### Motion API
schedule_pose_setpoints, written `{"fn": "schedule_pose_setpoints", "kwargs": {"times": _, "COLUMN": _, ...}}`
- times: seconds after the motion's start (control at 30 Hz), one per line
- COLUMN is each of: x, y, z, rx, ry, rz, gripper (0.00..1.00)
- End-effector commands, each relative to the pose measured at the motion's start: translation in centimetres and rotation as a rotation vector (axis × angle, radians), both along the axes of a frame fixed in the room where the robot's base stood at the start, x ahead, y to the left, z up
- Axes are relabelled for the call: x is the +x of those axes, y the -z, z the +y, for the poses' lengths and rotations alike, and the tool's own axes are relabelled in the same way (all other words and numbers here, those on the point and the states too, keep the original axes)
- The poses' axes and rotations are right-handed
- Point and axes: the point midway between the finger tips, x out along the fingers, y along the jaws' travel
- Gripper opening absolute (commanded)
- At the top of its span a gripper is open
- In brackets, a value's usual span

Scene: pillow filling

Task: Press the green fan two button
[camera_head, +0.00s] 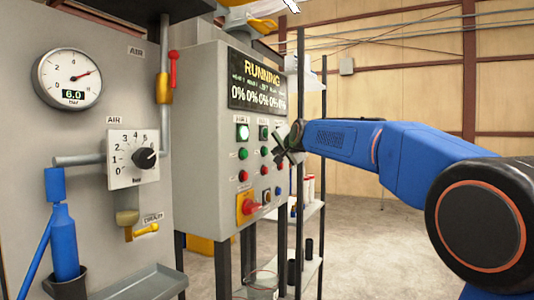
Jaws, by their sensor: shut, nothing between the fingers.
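The grey control box (208,110) carries columns of round buttons. The left column has a lit white-green button (243,132), a green button (243,153) and a red button (243,175). The column to its right has another green button (265,152) with a red button (265,170) under it. The labels are too small to read, so I cannot tell which is fan two. My gripper (281,154) is shut and empty, at the right part of the button field. It hides part of the panel there; I cannot tell whether it touches.
A screen (258,82) above the buttons reads RUNNING. A red knob on a yellow plate (247,207) sits low on the box. To the left are a gauge (67,79), a dial (133,158) and a blue bottle (64,240). Shelving (312,210) stands behind; the floor at right is open.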

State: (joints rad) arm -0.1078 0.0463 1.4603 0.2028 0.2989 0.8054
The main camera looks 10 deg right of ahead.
Motion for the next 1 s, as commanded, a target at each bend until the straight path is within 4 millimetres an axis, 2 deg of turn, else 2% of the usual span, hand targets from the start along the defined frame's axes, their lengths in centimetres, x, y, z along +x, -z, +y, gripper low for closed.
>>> {"fn": "schedule_pose_setpoints", "kwargs": {"times": 0.67, "x": 0.03, "y": 0.0, "z": 0.03, "rx": 0.0, "ry": 0.0, "rz": 0.0, "gripper": 0.0}}
{"fn": "schedule_pose_setpoints", "kwargs": {"times": 1.0, "x": 0.51, "y": -0.02, "z": 0.68, "rx": 0.0, "ry": 0.0, "rz": 0.0, "gripper": 0.0}}
